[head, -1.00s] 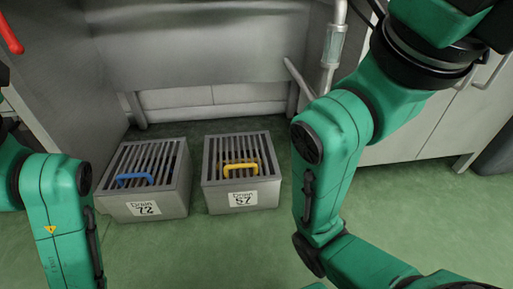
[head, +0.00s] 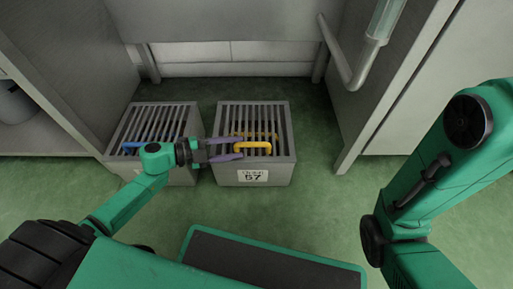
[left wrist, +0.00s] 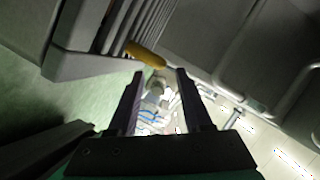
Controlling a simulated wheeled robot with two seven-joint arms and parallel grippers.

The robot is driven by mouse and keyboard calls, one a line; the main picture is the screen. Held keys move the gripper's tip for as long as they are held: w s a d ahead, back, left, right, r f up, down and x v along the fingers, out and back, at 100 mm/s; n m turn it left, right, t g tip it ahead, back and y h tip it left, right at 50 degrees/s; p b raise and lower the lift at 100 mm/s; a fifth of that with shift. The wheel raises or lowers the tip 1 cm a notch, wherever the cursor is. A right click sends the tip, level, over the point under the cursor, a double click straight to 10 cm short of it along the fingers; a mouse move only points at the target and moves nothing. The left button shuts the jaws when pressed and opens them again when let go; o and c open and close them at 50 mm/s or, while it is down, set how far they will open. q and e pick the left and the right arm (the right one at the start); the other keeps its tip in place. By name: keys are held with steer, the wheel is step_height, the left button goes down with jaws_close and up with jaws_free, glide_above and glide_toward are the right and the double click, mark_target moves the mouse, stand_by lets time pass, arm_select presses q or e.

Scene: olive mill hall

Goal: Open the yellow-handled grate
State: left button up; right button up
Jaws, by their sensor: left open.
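The yellow handle (head: 254,149) stands on the slatted grate (head: 265,113) of the drain box marked 57 (head: 283,175). The grate lies flat on its box. My left gripper (head: 240,149) is open and empty, its fingertips at the left end of the yellow handle. In the left wrist view the yellow handle (left wrist: 146,54) shows just beyond the fingertips (left wrist: 161,74), nearer the left finger. I cannot tell whether they touch. My right gripper is out of view; only part of my right arm shows.
A second drain box (head: 183,176) with a blue handle (head: 131,145) stands to the left, partly hidden by my left arm. Grey cabinets flank both boxes, and a pipe (head: 346,62) hangs at the back right. Green floor (head: 312,195) is free to the right.

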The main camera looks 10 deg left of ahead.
mark_target(247, 145)
arm_select(q)
steer(key=b+x, duration=0.2)
steer(key=x, duration=0.3)
steer(key=shift+w+d+f, duration=0.2)
steer(key=shift+d, duration=0.1)
steer(key=shift+w+d+r, duration=0.1)
steer(key=shift+w+d, duration=0.1)
steer(key=shift+d, duration=0.15)
jaws_close()
stand_by(0.7)
